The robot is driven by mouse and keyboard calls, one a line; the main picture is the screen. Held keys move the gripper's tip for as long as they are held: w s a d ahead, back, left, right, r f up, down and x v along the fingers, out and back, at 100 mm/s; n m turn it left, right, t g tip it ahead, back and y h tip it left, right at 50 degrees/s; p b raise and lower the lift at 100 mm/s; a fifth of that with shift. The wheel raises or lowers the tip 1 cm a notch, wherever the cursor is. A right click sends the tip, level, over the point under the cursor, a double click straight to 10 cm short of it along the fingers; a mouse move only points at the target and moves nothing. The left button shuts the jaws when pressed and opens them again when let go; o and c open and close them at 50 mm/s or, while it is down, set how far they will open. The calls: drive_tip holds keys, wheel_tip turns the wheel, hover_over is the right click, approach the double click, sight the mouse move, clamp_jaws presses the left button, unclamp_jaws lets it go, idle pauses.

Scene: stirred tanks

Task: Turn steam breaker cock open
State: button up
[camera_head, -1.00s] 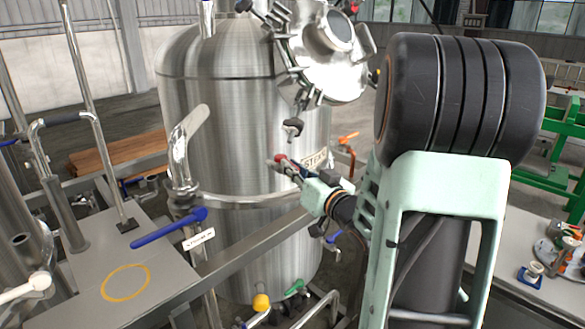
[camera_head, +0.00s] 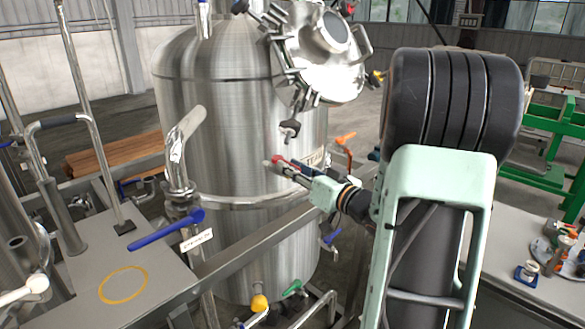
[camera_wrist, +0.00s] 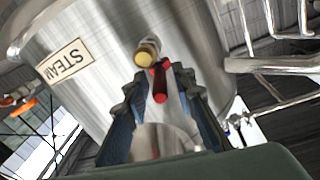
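A red-handled cock (camera_wrist: 161,82) with a brass-coloured round end beside it shows in the wrist view, in front of the steel tank (camera_wrist: 95,35). My gripper (camera_wrist: 158,85) is open, with one dark finger on each side of the red handle. Gaps show between handle and fingers. In the head view my gripper (camera_head: 283,170) points left across the tank's front (camera_head: 225,130), with the red handle (camera_head: 279,159) at its tips. The STEAM label (camera_wrist: 65,61) is on the tank wall to the left in the wrist view. Which cock is the steam breaker is not labelled clearly.
An orange lever (camera_head: 345,137) stands just behind my gripper. A blue lever (camera_head: 168,230) sits at front left, above a grey frame rail (camera_head: 250,252). Yellow (camera_head: 260,302) and green (camera_head: 292,287) handles are low by the tank. Steel pipes (camera_wrist: 275,65) run at right in the wrist view.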

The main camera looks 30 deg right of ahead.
drive_tip(key=shift+s, duration=0.1)
drive_tip(key=v, duration=1.2)
idle(0.4)
